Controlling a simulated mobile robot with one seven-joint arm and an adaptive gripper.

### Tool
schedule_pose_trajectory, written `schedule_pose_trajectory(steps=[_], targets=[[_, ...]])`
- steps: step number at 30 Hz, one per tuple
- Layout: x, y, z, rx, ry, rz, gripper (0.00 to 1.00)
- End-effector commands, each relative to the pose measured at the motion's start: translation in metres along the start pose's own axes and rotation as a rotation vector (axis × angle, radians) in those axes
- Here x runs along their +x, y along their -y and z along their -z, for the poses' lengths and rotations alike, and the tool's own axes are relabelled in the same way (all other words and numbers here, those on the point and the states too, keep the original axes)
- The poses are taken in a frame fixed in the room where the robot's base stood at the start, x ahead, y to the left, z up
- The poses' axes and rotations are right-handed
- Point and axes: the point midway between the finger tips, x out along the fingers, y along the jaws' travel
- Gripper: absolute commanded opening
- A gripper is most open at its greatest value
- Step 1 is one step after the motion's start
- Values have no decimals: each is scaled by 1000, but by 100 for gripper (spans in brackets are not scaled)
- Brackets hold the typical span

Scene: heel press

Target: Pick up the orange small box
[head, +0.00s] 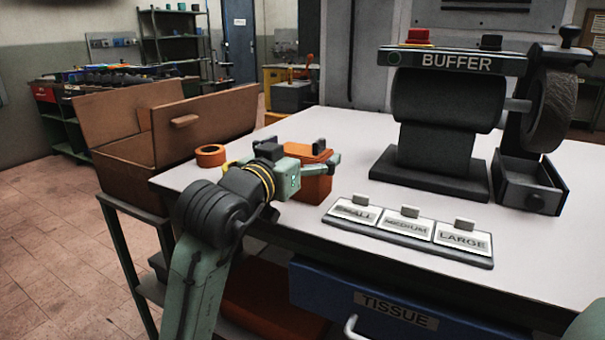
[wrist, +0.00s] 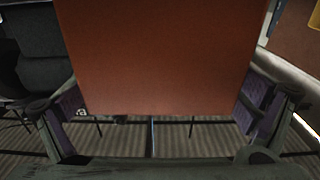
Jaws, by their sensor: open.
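The orange small box (head: 315,187) stands on the white table near its front left edge, partly hidden behind my gripper in the head view. My gripper (head: 322,155) is at the box's upper part, with its fingers open. In the wrist view the box (wrist: 165,55) fills the upper middle of the picture. It lies between the two spread fingers of my gripper (wrist: 160,112), with a narrow gap showing near each pad. I cannot tell whether either pad touches it.
An orange ring (head: 210,155) lies left of my gripper, beside an open brown box (head: 128,175). A rack of size labels (head: 410,236) lies to the right. The black buffer machine (head: 440,130) stands behind. A blue tissue drawer (head: 320,289) is below the tabletop.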

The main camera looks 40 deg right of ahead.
Motion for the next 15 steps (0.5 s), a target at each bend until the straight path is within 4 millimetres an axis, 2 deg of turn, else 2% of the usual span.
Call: schedule_pose_trajectory(steps=[3, 15], targets=[[0, 0, 0, 0, 0, 0, 100], [-1, 0, 0, 0, 0, 0, 73]])
